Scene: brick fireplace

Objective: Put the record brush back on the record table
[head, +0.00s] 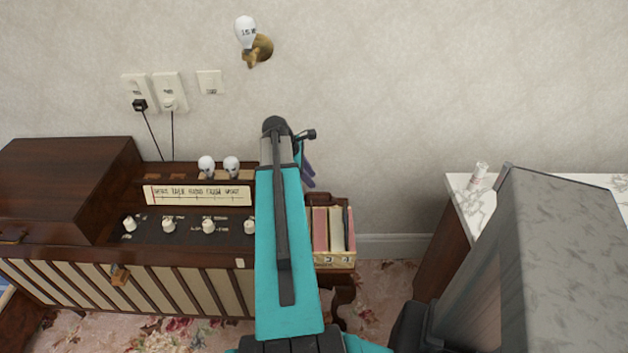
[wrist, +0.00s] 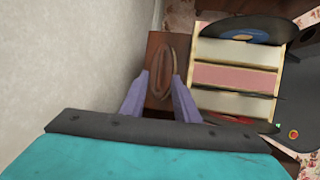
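My gripper (wrist: 160,76) has two purple fingers, which stand apart with nothing visibly held between them. In the head view my gripper (head: 310,178) is partly hidden behind my arm, above the back of the record table (head: 338,282). Beyond the fingertips in the wrist view is a brown wooden surface with a long dark oval shape (wrist: 172,70). This oval may be the record brush, but I cannot tell for sure. It lies beside the record crate (wrist: 198,72), left of it in the wrist view.
The crate holds several sleeves and dark records, one with a blue label (wrist: 240,33). A wooden radio cabinet (head: 180,230) stands left of the record table. A marble-topped cabinet (head: 470,203) stands to the right. The wall is close behind.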

